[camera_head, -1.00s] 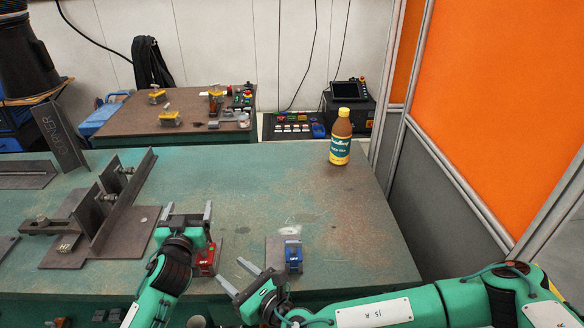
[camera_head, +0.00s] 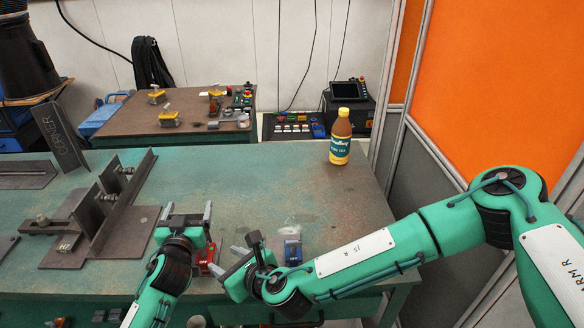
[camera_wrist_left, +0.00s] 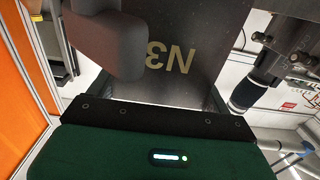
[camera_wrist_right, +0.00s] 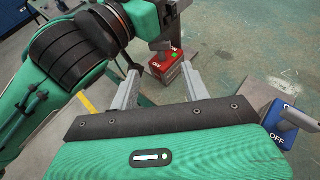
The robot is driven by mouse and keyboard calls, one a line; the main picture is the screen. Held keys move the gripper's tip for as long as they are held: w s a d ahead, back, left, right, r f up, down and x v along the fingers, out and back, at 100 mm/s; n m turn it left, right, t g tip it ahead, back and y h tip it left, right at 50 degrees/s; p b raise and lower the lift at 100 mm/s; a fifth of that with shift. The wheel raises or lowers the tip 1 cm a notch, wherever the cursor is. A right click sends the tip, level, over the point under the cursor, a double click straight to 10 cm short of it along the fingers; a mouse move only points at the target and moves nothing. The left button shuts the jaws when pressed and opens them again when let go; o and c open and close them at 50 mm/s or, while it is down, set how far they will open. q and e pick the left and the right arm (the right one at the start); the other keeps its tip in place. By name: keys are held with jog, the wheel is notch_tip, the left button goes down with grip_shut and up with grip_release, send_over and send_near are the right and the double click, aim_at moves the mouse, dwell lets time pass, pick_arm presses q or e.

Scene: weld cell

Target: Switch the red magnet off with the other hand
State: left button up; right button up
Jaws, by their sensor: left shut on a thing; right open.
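A blue magnet (camera_head: 292,250) with an OFF label stands just right of my right gripper. A brown bottle (camera_head: 340,138) stands at the back right of the table. Welded steel fixtures (camera_head: 125,225) fill the left. The table's middle is clear.

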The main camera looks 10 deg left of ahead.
jog(key=x, duration=0.9)
jog(key=shift+w+a+f, duration=0.15)
jog(key=shift+a, duration=0.15)
jog(key=shift+w, duration=0.2)
jog(key=shift+w+d+n+g+y, duration=0.15)
jog(key=shift+n+g+y, duration=0.3)
jog(key=shift+n+g, duration=0.65)
jog(key=shift+w+n+g+y, duration=0.2)
jog(key=shift+n+g+y, duration=0.25)
jog(key=shift+n+g, duration=0.65)
jog(key=w+d+r+n+g, duration=0.2)
jog(key=d+g, duration=0.1)
jog(key=d, duration=0.3)
jog(key=w+d+r+n+g, duration=0.2)
jog(key=d+r+n+g, duration=0.1)
jog(key=d, duration=0.2)
jog(key=w+d+r+m+t+y, duration=0.1)
jog(key=w+d+r+m+t, duration=0.1)
jog(key=w+m, duration=0.3)
jog(key=w+d+r+m+t+y, duration=0.2)
jog(key=w+m+t, duration=0.3)
jog(key=m, duration=0.3)
jog(key=w+d+r+m+t+y, duration=0.1)
jog(key=w+d+r+m+t, duration=0.1)
jog(key=m, duration=0.5)
jog(key=w+r+t, duration=0.1)
jog(key=w+t, duration=0.1)
jog(key=w, duration=0.1)
jog(key=shift+r, duration=0.25)
jog(key=shift+c, duration=0.2)
